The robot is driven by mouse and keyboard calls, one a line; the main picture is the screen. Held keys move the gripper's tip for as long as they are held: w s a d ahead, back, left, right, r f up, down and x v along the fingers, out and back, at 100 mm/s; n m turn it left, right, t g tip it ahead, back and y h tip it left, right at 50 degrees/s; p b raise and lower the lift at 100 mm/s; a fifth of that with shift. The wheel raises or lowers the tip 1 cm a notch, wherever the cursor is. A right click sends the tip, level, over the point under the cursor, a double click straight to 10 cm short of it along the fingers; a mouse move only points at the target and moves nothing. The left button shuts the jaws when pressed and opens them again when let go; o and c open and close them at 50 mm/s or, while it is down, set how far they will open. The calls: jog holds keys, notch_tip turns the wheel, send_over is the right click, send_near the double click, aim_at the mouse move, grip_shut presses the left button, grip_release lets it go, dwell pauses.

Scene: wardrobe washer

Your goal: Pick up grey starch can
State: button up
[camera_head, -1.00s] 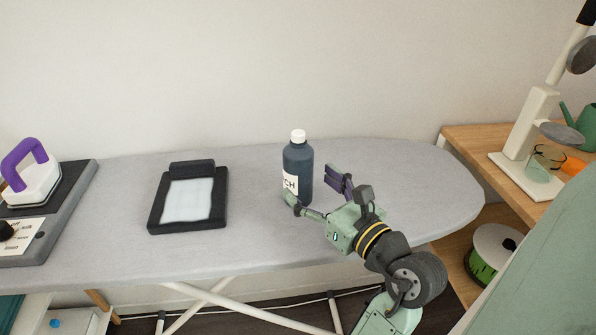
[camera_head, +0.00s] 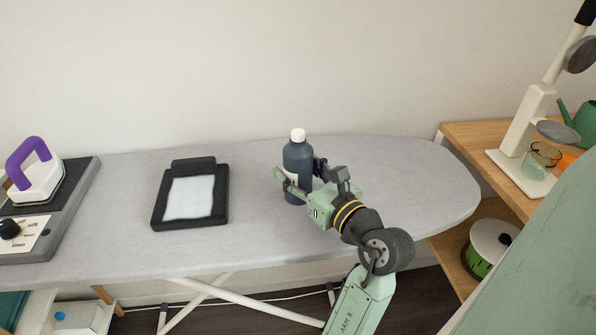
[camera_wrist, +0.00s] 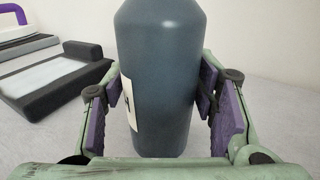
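The grey starch can (camera_head: 298,160) is a dark blue-grey bottle with a white cap and a pale label. It stands upright on the ironing board (camera_head: 400,185). My gripper (camera_head: 300,180) is around its lower body. In the wrist view the can (camera_wrist: 160,75) fills the middle between the two purple-padded fingers of my gripper (camera_wrist: 160,98). The finger pads lie close on both sides of the can. The left one appears close to the label, and I cannot tell whether both press on it. The top of the can is cut off in the wrist view.
A black-framed pad with a white sheet (camera_head: 190,197) lies left of the can. An iron with a purple handle (camera_head: 36,178) rests on a grey station at the far left. A wooden shelf (camera_head: 470,137) stands at the right. The wall is behind the board.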

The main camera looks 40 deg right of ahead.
jog(key=c, duration=1.1)
jog(key=shift+r, duration=0.15)
jog(key=shift+r, duration=0.5)
jog(key=shift+s+a+r+b, duration=0.1)
jog(key=shift+s+r+b, duration=0.15)
jog(key=shift+r, duration=0.35)
jog(key=shift+s+a+r+b, duration=0.1)
jog(key=shift+s+r+b, duration=0.15)
jog(key=shift+r, duration=0.3)
jog(key=b, duration=1)
send_near(306, 165)
jog(key=s+a+r, duration=0.1)
jog(key=a, duration=0.4)
jog(key=shift+s+a+r, duration=0.25)
jog(key=shift+a, duration=0.1)
